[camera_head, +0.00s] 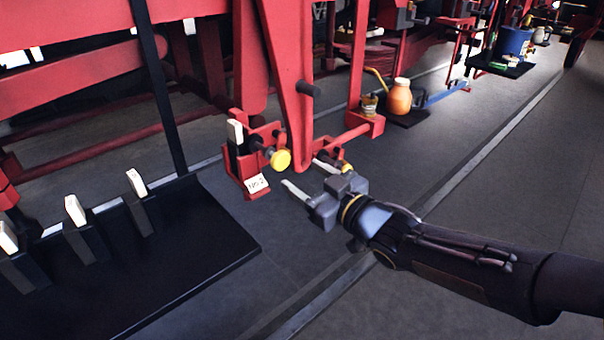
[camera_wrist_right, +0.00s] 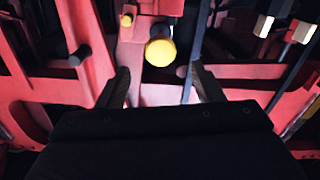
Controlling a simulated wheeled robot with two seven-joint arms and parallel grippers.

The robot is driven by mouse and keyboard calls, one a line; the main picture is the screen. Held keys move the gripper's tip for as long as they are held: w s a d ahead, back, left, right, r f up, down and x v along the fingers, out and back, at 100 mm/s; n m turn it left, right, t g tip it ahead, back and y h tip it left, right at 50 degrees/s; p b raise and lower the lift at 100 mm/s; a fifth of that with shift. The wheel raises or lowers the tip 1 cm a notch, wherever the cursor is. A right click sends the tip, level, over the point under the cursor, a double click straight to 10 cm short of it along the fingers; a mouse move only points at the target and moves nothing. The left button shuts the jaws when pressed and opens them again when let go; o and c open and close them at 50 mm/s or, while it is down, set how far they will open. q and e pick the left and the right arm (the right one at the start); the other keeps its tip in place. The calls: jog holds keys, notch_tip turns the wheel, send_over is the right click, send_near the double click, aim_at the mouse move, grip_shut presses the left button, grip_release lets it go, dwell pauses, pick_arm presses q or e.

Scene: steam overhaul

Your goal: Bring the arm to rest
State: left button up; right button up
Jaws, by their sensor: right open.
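My right arm (camera_head: 450,262) reaches in from the right edge in the head view, stretched toward the red machinery. My right gripper (camera_head: 306,174) is open, with its two fingers apart and nothing seen between them. It is just right of a round yellow knob (camera_head: 280,160) on a red bracket. In the right wrist view the open fingers (camera_wrist_right: 164,88) point toward the machine, and the yellow knob (camera_wrist_right: 160,52) shows beyond the gap between them. My left gripper is not in view.
A red frame (camera_head: 304,80) stands close before the gripper. A white-topped block (camera_head: 235,132) stands in the bracket, above a white label (camera_head: 257,183). An orange jug (camera_head: 399,98) stands behind. Floor at right is clear.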

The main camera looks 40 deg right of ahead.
jog(key=shift+d, duration=0.1)
dwell(0.4)
jog(key=s+a+f+m+g+y+p, duration=0.1)
jog(key=s+a+f+m+g+p, duration=0.1)
jog(key=s+a+g, duration=0.4)
jog(key=s+a+f+m+g+y+p, duration=0.1)
jog(key=s+a+f+m+g+p, duration=0.1)
jog(key=s+a+g, duration=0.4)
jog(key=s+f+p, duration=0.1)
jog(key=s+f, duration=0.1)
jog(key=s, duration=0.1)
jog(key=shift+s+a+y+p, duration=0.2)
jog(key=shift+a+y+p, duration=0.1)
jog(key=shift+a, duration=0.1)
